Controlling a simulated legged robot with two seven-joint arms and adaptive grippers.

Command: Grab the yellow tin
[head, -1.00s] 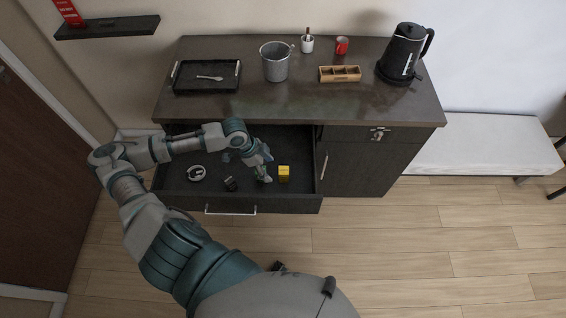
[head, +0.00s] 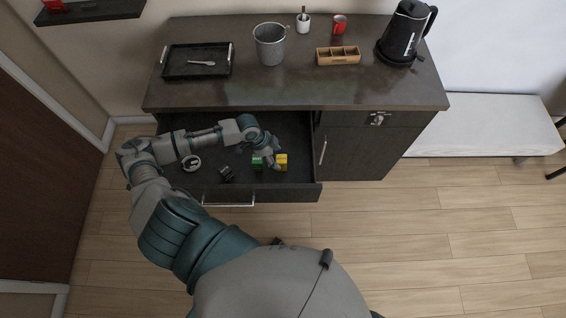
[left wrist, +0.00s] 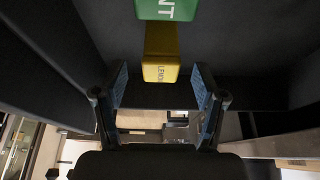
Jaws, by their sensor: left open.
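The yellow tin (head: 282,160) stands in the open drawer, close to its right side. In the left wrist view the yellow tin (left wrist: 160,66) has a lemon label and lies ahead, centred between my finger lines. My right gripper is not in view.
The drawer (head: 300,193) also holds a white round item (head: 191,163) and a small black item (head: 227,174). The countertop (head: 220,95) overhangs the back of the drawer. It carries a tray, bucket, wooden box and kettle (head: 404,35).

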